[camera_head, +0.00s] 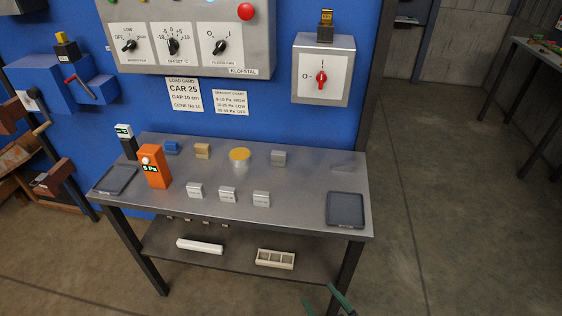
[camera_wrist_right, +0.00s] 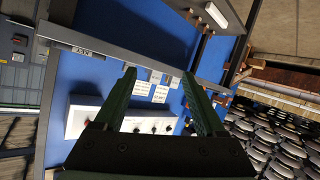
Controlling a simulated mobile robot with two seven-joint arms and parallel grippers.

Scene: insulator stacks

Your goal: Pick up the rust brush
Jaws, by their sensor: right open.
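I cannot make out a rust brush for certain in either view. A small tan block-shaped item (camera_head: 202,151) stands at the back of the metal table (camera_head: 300,190); I cannot tell whether it is a brush. My right gripper shows its green fingers (camera_head: 318,294) at the bottom edge of the head view, in front of the table and apart from everything on it. In the right wrist view the fingers (camera_wrist_right: 158,74) are spread with nothing between them. My left gripper is not in view.
The table holds an orange meter (camera_head: 154,166), a yellow-topped jar (camera_head: 240,158), a blue block (camera_head: 171,147), a grey block (camera_head: 278,157), several small labelled blocks and dark trays at left (camera_head: 115,180) and right (camera_head: 345,209). A lower shelf (camera_head: 232,262) holds white pieces. Open floor lies right.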

